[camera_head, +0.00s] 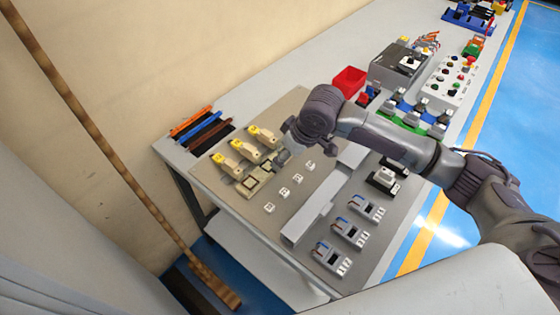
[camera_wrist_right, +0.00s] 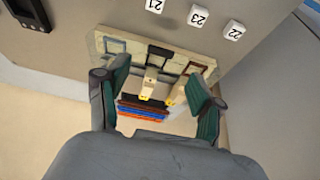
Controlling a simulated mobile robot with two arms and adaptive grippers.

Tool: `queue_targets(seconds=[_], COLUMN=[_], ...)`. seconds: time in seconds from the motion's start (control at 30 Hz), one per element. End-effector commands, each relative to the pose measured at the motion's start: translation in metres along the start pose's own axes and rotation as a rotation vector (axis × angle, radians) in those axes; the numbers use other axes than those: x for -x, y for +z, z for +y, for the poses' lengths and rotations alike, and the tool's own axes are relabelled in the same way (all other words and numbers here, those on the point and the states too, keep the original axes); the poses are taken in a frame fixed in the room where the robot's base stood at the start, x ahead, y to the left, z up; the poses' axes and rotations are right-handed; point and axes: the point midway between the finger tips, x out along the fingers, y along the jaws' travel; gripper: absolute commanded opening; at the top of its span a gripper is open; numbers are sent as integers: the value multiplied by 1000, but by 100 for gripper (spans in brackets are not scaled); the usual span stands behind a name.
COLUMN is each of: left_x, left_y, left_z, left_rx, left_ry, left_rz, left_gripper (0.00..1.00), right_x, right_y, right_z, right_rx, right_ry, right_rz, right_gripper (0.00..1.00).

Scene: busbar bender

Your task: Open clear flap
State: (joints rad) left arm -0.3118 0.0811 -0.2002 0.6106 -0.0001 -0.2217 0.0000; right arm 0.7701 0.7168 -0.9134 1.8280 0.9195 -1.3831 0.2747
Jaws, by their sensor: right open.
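A beige base plate (camera_head: 252,187) with small square frames sits near the left side of the tabletop. It also shows in the right wrist view (camera_wrist_right: 100,36), with a pale-looking square frame (camera_wrist_right: 115,46) at its left and darker ones beside it. I cannot tell for certain which frame is the clear flap. My right gripper (camera_head: 280,160) is above the plate and hides part of it in the head view. In the right wrist view my right gripper (camera_wrist_right: 156,72) is open, fingers apart on both sides of the plate, with nothing visibly held. My left gripper is not in view.
Beige devices with yellow tops (camera_head: 262,134) stand behind the plate, near coloured bars (camera_head: 205,126). Several white numbered blocks (camera_head: 284,192) lie in front. A long grey channel (camera_head: 306,222), blue-and-grey devices (camera_head: 347,230) and a red bin (camera_head: 349,80) are farther right.

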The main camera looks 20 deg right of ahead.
Motion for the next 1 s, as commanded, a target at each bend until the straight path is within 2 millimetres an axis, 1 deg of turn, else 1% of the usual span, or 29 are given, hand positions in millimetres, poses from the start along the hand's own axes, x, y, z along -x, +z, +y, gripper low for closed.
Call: queue_targets(seconds=[0.03, 0.1, 0.2, 0.3, 0.47, 0.7, 0.77, 1.0], left_x=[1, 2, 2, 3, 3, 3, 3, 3], left_y=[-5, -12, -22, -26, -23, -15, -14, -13], left_z=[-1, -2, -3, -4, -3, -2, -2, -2], left_rx=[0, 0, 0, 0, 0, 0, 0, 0], left_ry=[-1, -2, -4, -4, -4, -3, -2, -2], left_rz=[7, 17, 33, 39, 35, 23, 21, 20], left_gripper=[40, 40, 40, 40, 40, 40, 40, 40], right_x=[-11, -24, -39, -49, -56, -57, -57, -57], right_y=[0, 0, 0, 0, 0, 0, 0, 0], right_z=[-1, -1, 0, 0, 0, 0, 0, 0], right_rx=[-1, -2, -1, 0, 0, 1, 1, 1], right_ry=[-1, -1, 0, 0, 1, 1, 1, 1], right_rz=[-1, -1, 0, 0, 1, 2, 2, 2], right_gripper=[67, 67, 67, 67, 67, 67, 58, 18])
